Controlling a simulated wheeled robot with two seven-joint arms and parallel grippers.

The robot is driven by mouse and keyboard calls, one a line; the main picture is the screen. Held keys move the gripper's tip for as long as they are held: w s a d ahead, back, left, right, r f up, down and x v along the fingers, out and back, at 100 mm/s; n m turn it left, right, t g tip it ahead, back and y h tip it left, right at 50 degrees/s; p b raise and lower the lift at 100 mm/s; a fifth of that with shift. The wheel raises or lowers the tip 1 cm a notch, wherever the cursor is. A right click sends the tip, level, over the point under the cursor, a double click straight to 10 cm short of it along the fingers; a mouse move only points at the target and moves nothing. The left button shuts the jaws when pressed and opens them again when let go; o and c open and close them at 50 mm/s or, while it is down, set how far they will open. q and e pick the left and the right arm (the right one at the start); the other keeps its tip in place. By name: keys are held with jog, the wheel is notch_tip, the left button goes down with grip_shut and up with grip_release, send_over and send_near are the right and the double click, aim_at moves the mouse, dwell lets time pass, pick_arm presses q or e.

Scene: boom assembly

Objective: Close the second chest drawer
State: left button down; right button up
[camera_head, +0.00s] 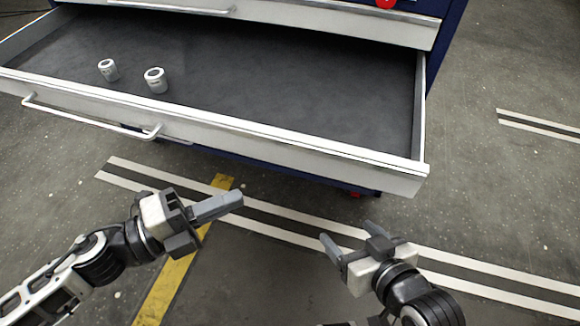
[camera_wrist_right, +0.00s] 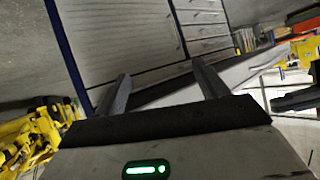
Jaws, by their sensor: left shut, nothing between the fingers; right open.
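The open chest drawer (camera_head: 290,145) is white with a dark grey floor, pulled far out towards me in the head view. Its bar handle (camera_head: 90,119) is on the left part of its front. Two small white cylindrical items, one (camera_head: 108,70) and another (camera_head: 156,80), stand inside it. The blue chest (camera_head: 447,28) is behind. My left gripper (camera_head: 240,199) is shut and empty, in front of the drawer and apart from it. My right gripper (camera_head: 347,242) is open and empty, in front of the drawer's right end. Its two fingers also show apart in the right wrist view (camera_wrist_right: 160,92).
Another drawer front (camera_head: 330,22) above is shut, with a bar handle. The floor has white double stripes and a yellow stripe (camera_head: 180,265). The floor right of the chest is clear. Yellow machinery (camera_wrist_right: 38,135) shows at the left of the right wrist view.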

pick_arm(q)
notch_tip(320, 180, down, 3)
jog(key=b, duration=0.1)
jog(key=p, duration=0.1)
send_near(312, 161)
jog(key=s+d, duration=0.2)
jog(key=d, duration=0.2)
jog(key=w, duration=0.1)
jog(key=w+d, duration=0.1)
jog(key=w, duration=0.1)
jog(key=shift+w+d+m, duration=0.1)
jog(key=shift+w+m, duration=0.05)
jog(key=shift+m, duration=0.15)
jog(key=shift+w+d, duration=0.15)
jog(key=shift+w, duration=0.3)
